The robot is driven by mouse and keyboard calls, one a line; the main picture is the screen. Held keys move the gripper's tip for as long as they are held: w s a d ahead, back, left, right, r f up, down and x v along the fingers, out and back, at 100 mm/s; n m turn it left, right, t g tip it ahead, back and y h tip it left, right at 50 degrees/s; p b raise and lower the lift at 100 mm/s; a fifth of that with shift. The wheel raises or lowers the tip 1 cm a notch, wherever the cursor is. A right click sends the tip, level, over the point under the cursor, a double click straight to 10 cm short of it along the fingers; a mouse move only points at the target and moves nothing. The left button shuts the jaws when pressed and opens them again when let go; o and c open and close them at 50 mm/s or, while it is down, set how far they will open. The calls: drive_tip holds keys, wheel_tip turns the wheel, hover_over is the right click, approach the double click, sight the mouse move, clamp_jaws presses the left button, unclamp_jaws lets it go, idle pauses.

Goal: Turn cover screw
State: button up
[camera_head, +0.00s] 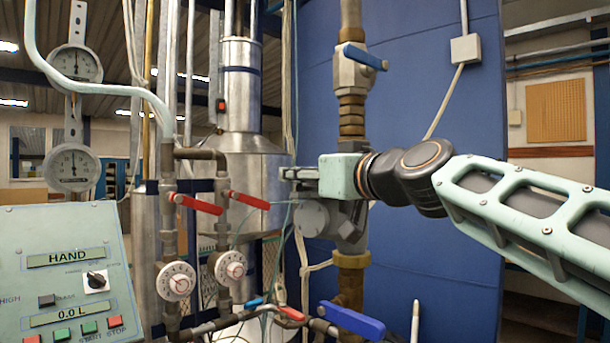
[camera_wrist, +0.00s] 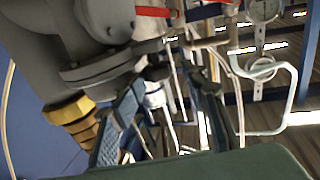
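A grey metal meter body (camera_head: 349,225) sits on the vertical pipe in the middle of the head view, with a round grey cover (camera_head: 312,218) on its left side. In the wrist view the grey body (camera_wrist: 85,65) fills the upper left, with a round bolted cover (camera_wrist: 106,14) at the top. A small dark piece (camera_wrist: 156,72) shows at the flange end; I cannot tell whether it is the cover screw. My gripper (camera_head: 290,173) is just above the cover, pointing left. In the wrist view its fingers (camera_wrist: 172,92) are apart, with nothing clearly held between them.
A blue-handled valve (camera_head: 366,57) is above my gripper, and a larger blue lever (camera_head: 351,320) is below. Red levers (camera_head: 248,200) and white dials (camera_head: 230,266) stand to the left. A control panel (camera_head: 65,270) is at lower left. A blue wall (camera_head: 440,270) is behind.

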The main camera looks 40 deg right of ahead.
drive_tip(key=shift+s+d, duration=0.1)
drive_tip(key=s, duration=0.7)
drive_tip(key=shift+s+a, duration=0.35)
drive_tip(key=shift+s, duration=0.05)
